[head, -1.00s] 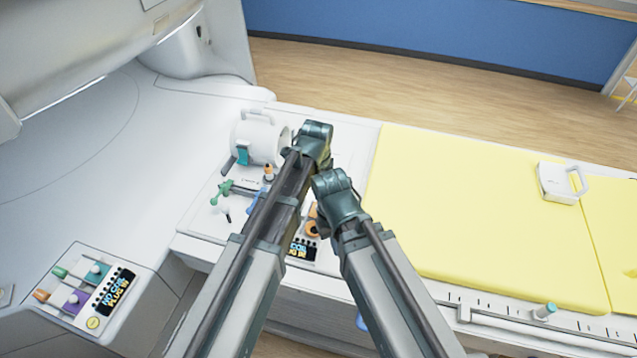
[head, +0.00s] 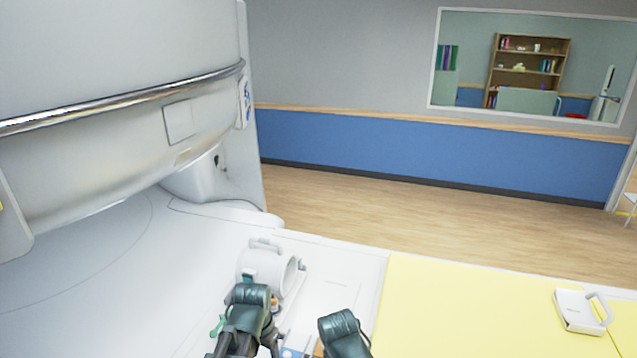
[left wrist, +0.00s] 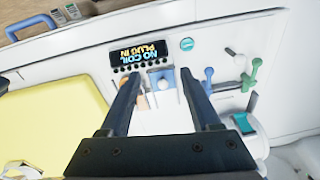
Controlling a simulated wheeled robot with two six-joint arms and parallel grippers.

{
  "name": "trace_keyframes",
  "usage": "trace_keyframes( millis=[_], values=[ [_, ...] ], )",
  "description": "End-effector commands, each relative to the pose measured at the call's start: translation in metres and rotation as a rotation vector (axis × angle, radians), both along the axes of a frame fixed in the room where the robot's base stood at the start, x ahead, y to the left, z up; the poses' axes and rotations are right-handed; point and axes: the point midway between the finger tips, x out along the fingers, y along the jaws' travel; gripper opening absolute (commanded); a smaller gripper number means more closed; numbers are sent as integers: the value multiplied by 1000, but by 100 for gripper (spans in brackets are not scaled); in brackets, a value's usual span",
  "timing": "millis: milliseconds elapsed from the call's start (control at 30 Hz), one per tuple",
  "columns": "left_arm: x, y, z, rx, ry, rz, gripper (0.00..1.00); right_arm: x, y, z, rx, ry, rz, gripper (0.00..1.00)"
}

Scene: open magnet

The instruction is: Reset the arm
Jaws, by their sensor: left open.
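My left gripper (left wrist: 160,85) is open in the left wrist view, its two dark fingers apart with nothing held between them. Beyond the fingers is a white panel with a dark display (left wrist: 143,55) reading "NO COIL PLUG IN". In the head view my left arm's teal wrist (head: 250,305) is low in the picture, in front of a white cylindrical coil (head: 266,265). My right arm's teal wrist (head: 342,330) is at the bottom edge, to the right of the left one. The right jaws do not show.
The large magnet housing (head: 110,160) fills the left. A yellow mat (head: 460,300) covers the table at right, with a white handled device (head: 578,312) on it. A blue lever (left wrist: 209,75) and a green handle (left wrist: 250,75) stand on the panel. The wooden floor (head: 400,210) behind is clear.

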Motion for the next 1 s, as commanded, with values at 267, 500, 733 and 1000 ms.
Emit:
trace_keyframes(
  millis=[267,500,733,1000],
  values=[
    [-40,34,0,-33,26,373,64,0,0,0,0,0,0,0],
    [-53,7,-36,-8,53,344,64,0,0,-35,-1,0,3,0],
    [-71,-29,-74,35,84,239,64,0,0,-73,-2,0,7,0],
    [-96,-67,-113,92,113,117,64,0,0,-113,-3,0,13,0]
  ],
)
